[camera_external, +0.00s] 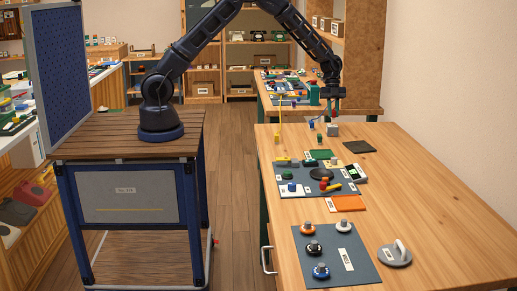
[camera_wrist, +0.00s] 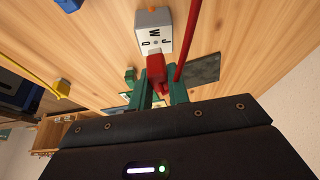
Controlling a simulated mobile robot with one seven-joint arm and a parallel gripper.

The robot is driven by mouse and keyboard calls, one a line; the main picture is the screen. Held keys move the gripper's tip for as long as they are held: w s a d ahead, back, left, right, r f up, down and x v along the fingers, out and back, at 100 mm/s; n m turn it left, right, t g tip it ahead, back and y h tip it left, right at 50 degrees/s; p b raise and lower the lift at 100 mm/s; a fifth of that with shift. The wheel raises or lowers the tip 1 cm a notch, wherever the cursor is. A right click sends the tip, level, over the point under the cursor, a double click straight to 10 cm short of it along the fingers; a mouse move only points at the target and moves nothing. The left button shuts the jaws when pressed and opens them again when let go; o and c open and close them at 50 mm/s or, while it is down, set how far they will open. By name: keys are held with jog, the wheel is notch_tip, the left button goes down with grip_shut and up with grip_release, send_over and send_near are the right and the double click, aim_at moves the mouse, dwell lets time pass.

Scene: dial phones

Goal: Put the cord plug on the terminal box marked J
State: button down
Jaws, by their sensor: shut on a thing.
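My gripper (camera_wrist: 160,88) has teal fingers and is shut on a red cord plug (camera_wrist: 156,66). A red cord (camera_wrist: 188,40) runs up beside it in the wrist view. A small grey terminal box (camera_wrist: 155,17) stands just beyond the plug; its pale face carries several dark letters, with a J at its right side. The plug's tip overlaps the lower edge of this face; I cannot tell whether they touch. In the external view my gripper (camera_external: 332,106) points down above the grey box (camera_external: 332,130) on the bench.
A yellow plug (camera_wrist: 62,88) on a yellow cord, a blue block (camera_wrist: 69,5) and a green block (camera_wrist: 130,74) stand near the box. Mats with phone parts (camera_external: 307,229) lie toward the bench's front. The bench's right side (camera_external: 440,215) is mostly clear.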

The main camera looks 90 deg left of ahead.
jog(key=shift+f, duration=1.35)
jog(key=shift+f, duration=0.2)
jog(key=c, duration=1.3)
grip_release()
jog(key=shift+c, duration=0.2)
jog(key=shift+r, duration=0.1)
